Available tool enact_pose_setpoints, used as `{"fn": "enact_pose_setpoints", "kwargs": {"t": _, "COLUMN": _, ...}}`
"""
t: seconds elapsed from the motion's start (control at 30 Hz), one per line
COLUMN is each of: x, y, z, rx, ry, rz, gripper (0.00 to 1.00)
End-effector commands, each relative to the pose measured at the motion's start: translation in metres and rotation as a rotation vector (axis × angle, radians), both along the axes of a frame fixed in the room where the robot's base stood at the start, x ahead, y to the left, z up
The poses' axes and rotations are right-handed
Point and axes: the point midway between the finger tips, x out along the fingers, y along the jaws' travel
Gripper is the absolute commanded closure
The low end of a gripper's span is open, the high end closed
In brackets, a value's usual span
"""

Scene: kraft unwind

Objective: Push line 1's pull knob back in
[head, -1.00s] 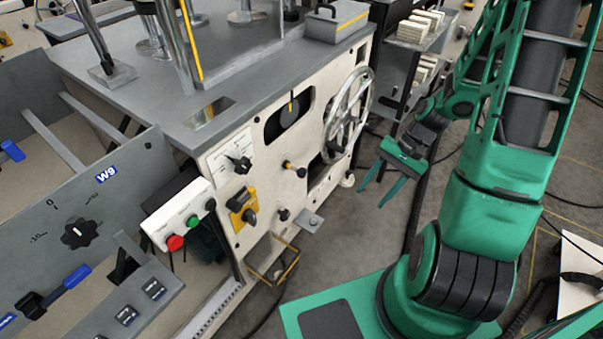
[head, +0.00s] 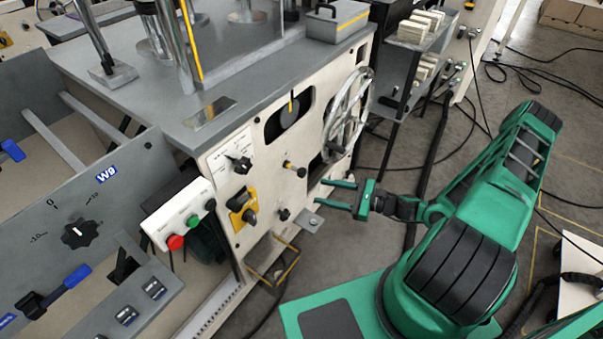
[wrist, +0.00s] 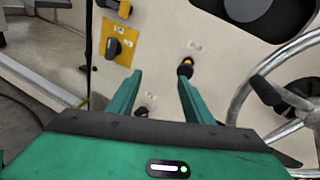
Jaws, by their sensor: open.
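In the wrist view, the gap between the fingertips (wrist: 160,80) lies left of the knob. A smaller black knob (head: 284,214) sits lower on the panel, partly between the fingers in the wrist view (wrist: 141,112).
A spoked handwheel (head: 347,115) projects from the panel to the right of the knob. A yellow-plated rotary switch (head: 243,205) and a box with red and green buttons (head: 178,214) are to the left.

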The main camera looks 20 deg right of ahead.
Motion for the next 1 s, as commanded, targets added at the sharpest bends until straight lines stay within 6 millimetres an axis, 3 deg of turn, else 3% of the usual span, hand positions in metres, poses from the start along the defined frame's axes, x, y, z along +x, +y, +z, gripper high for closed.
{"fn": "enact_pose_setpoints", "kwargs": {"t": 0.2, "x": 0.02, "y": -0.01, "z": -0.006, "rx": 0.191, "ry": 0.03, "rz": -0.196, "gripper": 0.54}}
{"fn": "enact_pose_setpoints", "kwargs": {"t": 0.47, "x": 0.031, "y": -0.014, "z": -0.007, "rx": 0.261, "ry": 0.041, "rz": -0.27, "gripper": 0.54}}
{"fn": "enact_pose_setpoints", "kwargs": {"t": 1.0, "x": 0.097, "y": 0.035, "z": -0.007, "rx": 0.26, "ry": 0.04, "rz": -0.265, "gripper": 0.54}}
